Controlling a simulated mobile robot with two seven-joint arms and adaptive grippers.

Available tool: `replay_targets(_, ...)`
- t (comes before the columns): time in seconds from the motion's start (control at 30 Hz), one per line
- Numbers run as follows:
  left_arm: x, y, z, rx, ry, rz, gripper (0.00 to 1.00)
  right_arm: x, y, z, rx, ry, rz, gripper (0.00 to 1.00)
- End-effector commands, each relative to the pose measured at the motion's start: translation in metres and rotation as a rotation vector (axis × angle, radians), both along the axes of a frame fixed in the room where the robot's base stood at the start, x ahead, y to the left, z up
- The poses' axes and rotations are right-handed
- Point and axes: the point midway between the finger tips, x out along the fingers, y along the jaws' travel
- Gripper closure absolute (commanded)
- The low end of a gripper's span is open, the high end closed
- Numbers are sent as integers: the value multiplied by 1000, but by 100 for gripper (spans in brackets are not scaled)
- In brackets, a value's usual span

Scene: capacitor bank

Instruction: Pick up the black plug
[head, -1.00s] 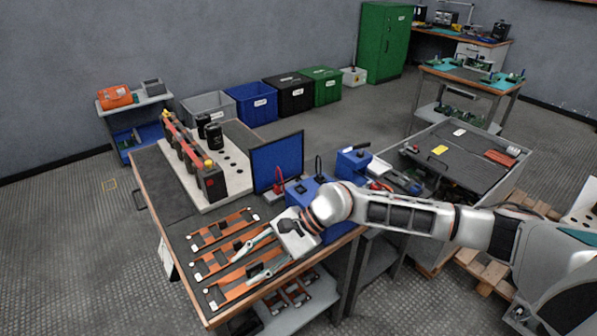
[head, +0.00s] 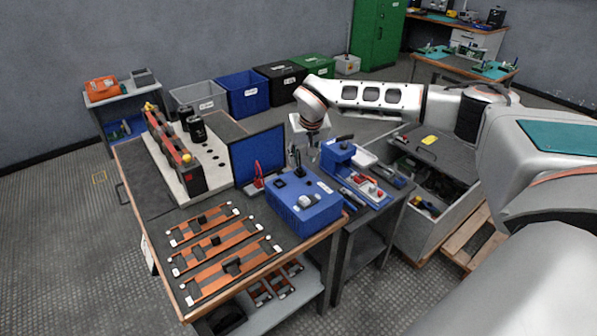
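The black plug (head: 299,172) stands upright at the back of the blue box (head: 305,208), with a thin black lead above it. My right gripper (head: 303,158) points down just above and behind it, with its dark fingers apart on either side of the lead. The fingers are small here, and I cannot tell whether they touch the plug. A red plug (head: 257,183) with a red lead stands left of the box, in front of the dark blue screen (head: 257,156). My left gripper is not in view.
Several orange busbar strips (head: 215,240) lie at the front of the bench. A blue fixture (head: 340,156) and a grey cart (head: 420,240) are on the right.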

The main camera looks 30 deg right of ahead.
Motion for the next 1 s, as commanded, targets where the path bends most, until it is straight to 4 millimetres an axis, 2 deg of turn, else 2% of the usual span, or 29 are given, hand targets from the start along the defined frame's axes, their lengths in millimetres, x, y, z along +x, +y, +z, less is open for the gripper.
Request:
replay_targets(0.2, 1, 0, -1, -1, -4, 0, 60, 9, 0, -32, 2, 1, -1, 65)
replay_targets(0.3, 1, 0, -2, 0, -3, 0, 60, 13, -1, -41, 2, 1, 1, 65)
replay_targets(0.6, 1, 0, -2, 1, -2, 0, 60, 16, -2, -44, 2, -2, 1, 65)
replay_targets(0.73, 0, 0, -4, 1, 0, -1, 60, 16, -1, -44, 2, -2, 1, 94)
replay_targets(1.0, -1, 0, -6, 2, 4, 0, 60, 15, -1, -44, 3, -1, 0, 97)
